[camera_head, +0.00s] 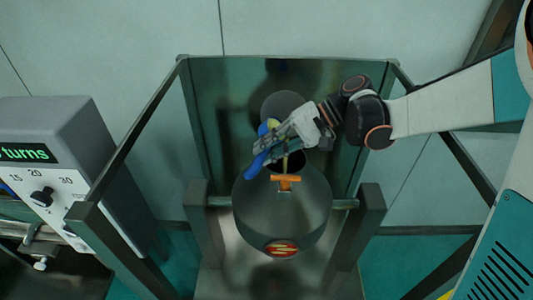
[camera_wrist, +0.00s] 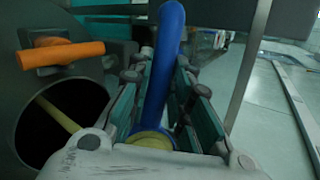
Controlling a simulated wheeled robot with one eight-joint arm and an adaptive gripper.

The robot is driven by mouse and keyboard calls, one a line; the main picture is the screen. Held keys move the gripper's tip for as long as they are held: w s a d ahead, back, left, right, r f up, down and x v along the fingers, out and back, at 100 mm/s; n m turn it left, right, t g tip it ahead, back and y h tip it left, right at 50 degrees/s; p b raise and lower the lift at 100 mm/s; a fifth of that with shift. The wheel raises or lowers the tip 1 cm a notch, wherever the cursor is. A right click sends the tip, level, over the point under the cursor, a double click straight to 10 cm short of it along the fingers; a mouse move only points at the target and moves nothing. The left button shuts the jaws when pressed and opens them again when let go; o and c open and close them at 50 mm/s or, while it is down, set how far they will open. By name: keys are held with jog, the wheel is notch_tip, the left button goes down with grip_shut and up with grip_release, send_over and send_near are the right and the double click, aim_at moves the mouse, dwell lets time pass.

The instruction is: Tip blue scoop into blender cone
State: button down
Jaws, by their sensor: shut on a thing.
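The blender cone (camera_head: 283,215) is a dark grey rounded vessel hanging in a frame, with an orange latch (camera_head: 285,180) by its open mouth (camera_wrist: 55,112). My gripper (camera_head: 278,140) is above the cone's mouth, shut on the blue scoop (camera_head: 256,163). The scoop's blue handle (camera_wrist: 163,70) runs between the fingers in the wrist view, with a yellow part (camera_wrist: 152,140) at its near end. A thin pale yellow streak (camera_wrist: 57,115) crosses the mouth; I cannot tell whether it is falling material or a rod. The scoop's bowl is mostly hidden by my gripper.
A dark metal frame with posts (camera_head: 205,225) and clear panels surrounds the cone. A grey control box (camera_head: 60,150) with a green "turns" display and a dial stands at the left. Pale wall panels are behind.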

jog(key=f+y+b, duration=0.1)
jog(key=y+b, duration=0.1)
jog(key=b, duration=0.2)
jog(key=d+f+n+y+b, duration=0.1)
jog(key=y+b, duration=0.2)
jog(key=b, duration=0.1)
jog(key=f+n+y+b, duration=0.1)
jog(key=y+b, duration=0.1)
jog(key=b, duration=0.3)
jog(key=shift+s+d+t+y, duration=0.3)
jog(key=shift+d+y, duration=0.1)
jog(key=shift+d+r+n+b, duration=0.1)
jog(key=shift+n+b, duration=0.2)
jog(key=shift+b, duration=0.05)
dwell(0.7)
